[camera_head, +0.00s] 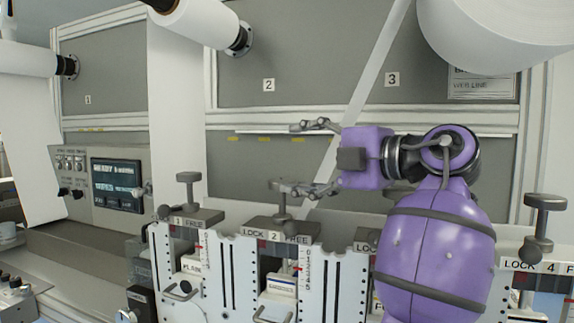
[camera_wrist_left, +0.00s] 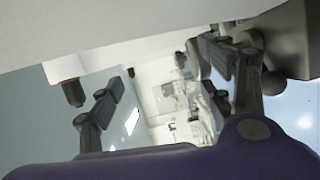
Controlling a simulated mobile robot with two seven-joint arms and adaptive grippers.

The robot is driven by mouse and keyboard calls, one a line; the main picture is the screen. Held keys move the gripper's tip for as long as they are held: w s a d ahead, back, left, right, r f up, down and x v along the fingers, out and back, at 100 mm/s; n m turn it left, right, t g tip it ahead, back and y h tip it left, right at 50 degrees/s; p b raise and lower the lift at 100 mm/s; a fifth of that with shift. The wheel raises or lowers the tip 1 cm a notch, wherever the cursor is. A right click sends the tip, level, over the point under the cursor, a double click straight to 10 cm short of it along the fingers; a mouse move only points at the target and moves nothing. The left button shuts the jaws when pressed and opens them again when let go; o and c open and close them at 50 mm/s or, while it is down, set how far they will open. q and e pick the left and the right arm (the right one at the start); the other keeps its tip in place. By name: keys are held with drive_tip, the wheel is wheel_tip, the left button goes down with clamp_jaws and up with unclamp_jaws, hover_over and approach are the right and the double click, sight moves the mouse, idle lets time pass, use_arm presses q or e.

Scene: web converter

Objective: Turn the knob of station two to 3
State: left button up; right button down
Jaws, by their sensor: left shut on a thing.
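Station two's plate reads "LOCK 2 FREE" (camera_head: 274,235). Its dark T-shaped knob (camera_head: 284,208) stands upright above the plate. My left gripper (camera_head: 298,157) comes in from the right, with its fingers pointing left. The lower finger is at the knob's top and partly covers it; the upper finger shows well above, nearer the wall. The fingers stand apart in the wrist view (camera_wrist_left: 170,88). A numbered scale (camera_head: 303,268) is beside station two; its reading is too small to tell. My right gripper is not in view.
Station one's knob (camera_head: 188,190) stands to the left and station four's knob (camera_head: 545,215) to the right. My arm hides much of station three. A narrow white web strip (camera_head: 375,70) runs close to the gripper. A control screen (camera_head: 117,185) is at left.

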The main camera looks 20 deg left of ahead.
use_arm(q)
drive_tip(key=shift+s+d+r, duration=0.35)
drive_tip(key=shift+s+d, duration=0.1)
drive_tip(key=shift+d, duration=0.2)
drive_tip(key=shift+s+d+r, duration=0.35)
drive_tip(key=shift+s+d, duration=0.05)
drive_tip(key=shift+d, duration=0.2)
drive_tip(key=c, duration=0.5)
drive_tip(key=shift+w+d+f, duration=0.1)
drive_tip(key=shift+f, duration=0.25)
drive_tip(key=shift+f, duration=0.1)
